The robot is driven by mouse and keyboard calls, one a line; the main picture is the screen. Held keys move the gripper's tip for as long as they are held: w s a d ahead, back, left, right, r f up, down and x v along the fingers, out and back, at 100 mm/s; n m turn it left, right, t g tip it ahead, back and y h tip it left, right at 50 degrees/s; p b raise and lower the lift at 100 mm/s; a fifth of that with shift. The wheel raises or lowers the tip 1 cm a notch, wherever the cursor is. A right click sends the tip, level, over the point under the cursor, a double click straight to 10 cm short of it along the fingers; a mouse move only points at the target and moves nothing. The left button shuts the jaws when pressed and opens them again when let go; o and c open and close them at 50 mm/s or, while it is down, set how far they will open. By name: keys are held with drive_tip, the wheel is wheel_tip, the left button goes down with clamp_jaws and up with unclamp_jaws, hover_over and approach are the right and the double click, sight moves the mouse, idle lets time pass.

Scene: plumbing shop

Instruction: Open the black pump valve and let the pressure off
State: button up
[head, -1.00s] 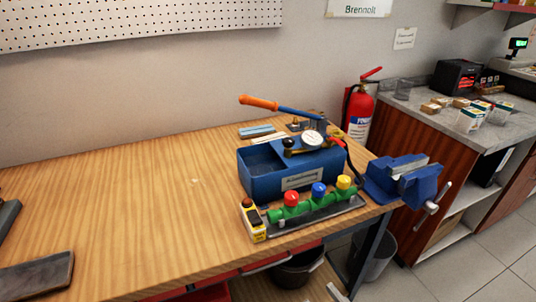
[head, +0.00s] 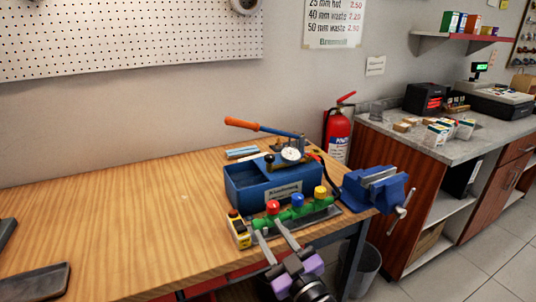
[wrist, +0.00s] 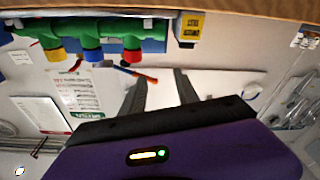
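The blue test pump (head: 240,190) stands on the workbench, with an orange-handled lever (head: 262,127) reaching up to the left. A small black knob (head: 269,158), seemingly the pump valve, sits left of the round white gauge (head: 291,154). Whether the valve is open or shut and the gauge's reading are too small to tell. My gripper (head: 267,228) is at the bench's front edge, before the green manifold and well short of the knob. Its two fingers are apart with nothing between them, as also in the wrist view (wrist: 160,80). The wrist view does not show the knob.
A green manifold (head: 286,214) with red, blue and yellow caps lies between my gripper and the pump. A small yellow device (head: 239,231) stands left of it. A blue vise (head: 375,189) is at the right corner. The bench's left-middle is clear.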

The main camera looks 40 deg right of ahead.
drive_tip(key=w+d+r+m+g+h, duration=0.6)
drive_tip(key=w+d+r+m+h, duration=0.15)
drive_tip(key=w+d+r, duration=1.15)
drive_tip(key=m+g+y, duration=0.5)
drive_tip(key=g+y, duration=0.4)
drive_tip(key=g, duration=0.2)
approach(269, 156)
drive_tip(key=f, duration=0.2)
drive_tip(key=shift+h, duration=0.35)
drive_tip(key=p+x, duration=0.1)
drive_tip(key=x, duration=0.5)
drive_tip(key=shift+w+d+f, duration=0.15)
drive_tip(key=shift+w+d, duration=0.05)
drive_tip(key=shift+c, duration=0.3)
